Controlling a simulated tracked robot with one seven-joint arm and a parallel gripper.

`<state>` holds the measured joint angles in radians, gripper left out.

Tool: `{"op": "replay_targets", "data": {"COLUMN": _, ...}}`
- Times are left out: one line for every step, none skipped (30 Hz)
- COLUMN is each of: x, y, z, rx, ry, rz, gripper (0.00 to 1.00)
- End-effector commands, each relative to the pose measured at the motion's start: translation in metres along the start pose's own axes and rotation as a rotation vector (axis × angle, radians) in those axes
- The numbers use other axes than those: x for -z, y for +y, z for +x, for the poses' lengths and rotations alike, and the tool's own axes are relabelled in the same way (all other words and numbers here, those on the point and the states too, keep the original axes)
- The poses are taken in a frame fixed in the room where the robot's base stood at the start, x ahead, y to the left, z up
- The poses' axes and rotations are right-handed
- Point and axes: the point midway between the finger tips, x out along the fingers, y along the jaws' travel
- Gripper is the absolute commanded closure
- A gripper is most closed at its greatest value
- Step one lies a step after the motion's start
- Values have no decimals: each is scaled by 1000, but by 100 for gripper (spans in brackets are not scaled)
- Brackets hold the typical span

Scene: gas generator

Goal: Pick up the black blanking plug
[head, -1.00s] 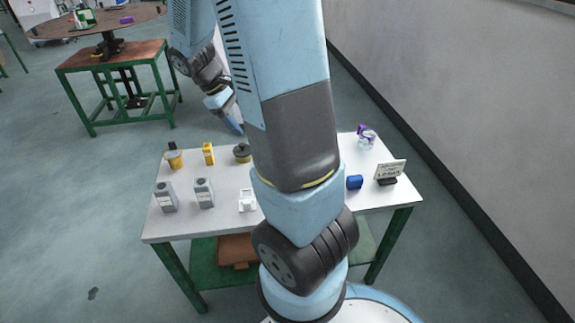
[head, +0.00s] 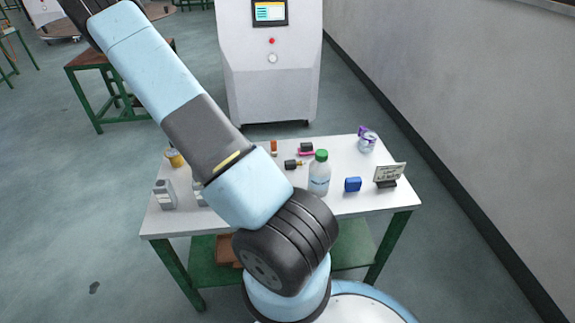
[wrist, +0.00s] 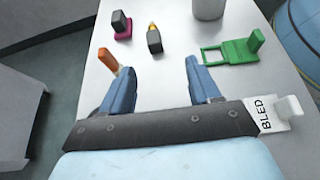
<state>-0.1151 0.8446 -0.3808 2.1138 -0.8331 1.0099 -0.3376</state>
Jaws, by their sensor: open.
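My gripper (wrist: 160,72) shows in the wrist view with its two blue fingers spread and nothing between them, above the white table. Two small black parts lie beyond the fingertips. One black part has a yellow tip (wrist: 154,40); the other black part stands on a pink base (wrist: 121,22). In the head view the yellow-tipped part (head: 291,164) and the pink-based part (head: 306,147) lie left of and behind the bottle. I cannot tell which is the blanking plug. My gripper is not visible in the head view.
An orange piece (wrist: 107,61) lies near the left finger, and a green bracket (wrist: 236,50) to the right. A clear bottle with a green cap (head: 319,173), a blue block (head: 353,184) and a sign (head: 389,173) stand on the table (head: 345,214). A white cabinet (head: 268,85) stands behind.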

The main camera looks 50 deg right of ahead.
Motion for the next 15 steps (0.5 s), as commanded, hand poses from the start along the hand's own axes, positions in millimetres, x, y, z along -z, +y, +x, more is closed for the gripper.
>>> {"op": "replay_targets", "data": {"x": 5, "y": 1, "z": 6, "rx": -5, "ry": -23, "rz": -20, "gripper": 38}}
{"op": "replay_targets", "data": {"x": 6, "y": 2, "z": 9, "rx": -8, "ry": -34, "rz": -30, "gripper": 38}}
{"op": "replay_targets", "data": {"x": 9, "y": 3, "z": 12, "rx": -11, "ry": -45, "rz": -40, "gripper": 38}}
{"op": "replay_targets", "data": {"x": 10, "y": 3, "z": 14, "rx": -13, "ry": -52, "rz": -47, "gripper": 38}}
{"op": "replay_targets", "data": {"x": 11, "y": 4, "z": 15, "rx": -15, "ry": -58, "rz": -52, "gripper": 38}}
{"op": "replay_targets", "data": {"x": 12, "y": 4, "z": 17, "rx": -17, "ry": -63, "rz": -58, "gripper": 38}}
{"op": "replay_targets", "data": {"x": 12, "y": 4, "z": 18, "rx": -18, "ry": -66, "rz": -61, "gripper": 38}}
{"op": "replay_targets", "data": {"x": 12, "y": 4, "z": 20, "rx": -19, "ry": -68, "rz": -63, "gripper": 38}}
{"op": "replay_targets", "data": {"x": 12, "y": 5, "z": 23, "rx": -19, "ry": -69, "rz": -64, "gripper": 38}}
{"op": "replay_targets", "data": {"x": 12, "y": 5, "z": 26, "rx": -19, "ry": -70, "rz": -64, "gripper": 38}}
{"op": "replay_targets", "data": {"x": 12, "y": 5, "z": 29, "rx": -19, "ry": -69, "rz": -63, "gripper": 38}}
{"op": "replay_targets", "data": {"x": 12, "y": 5, "z": 35, "rx": -18, "ry": -70, "rz": -63, "gripper": 38}}
{"op": "replay_targets", "data": {"x": 12, "y": 5, "z": 40, "rx": -17, "ry": -70, "rz": -63, "gripper": 38}}
{"op": "replay_targets", "data": {"x": 11, "y": 5, "z": 46, "rx": -17, "ry": -70, "rz": -64, "gripper": 38}}
{"op": "replay_targets", "data": {"x": 11, "y": 5, "z": 53, "rx": -17, "ry": -70, "rz": -65, "gripper": 38}}
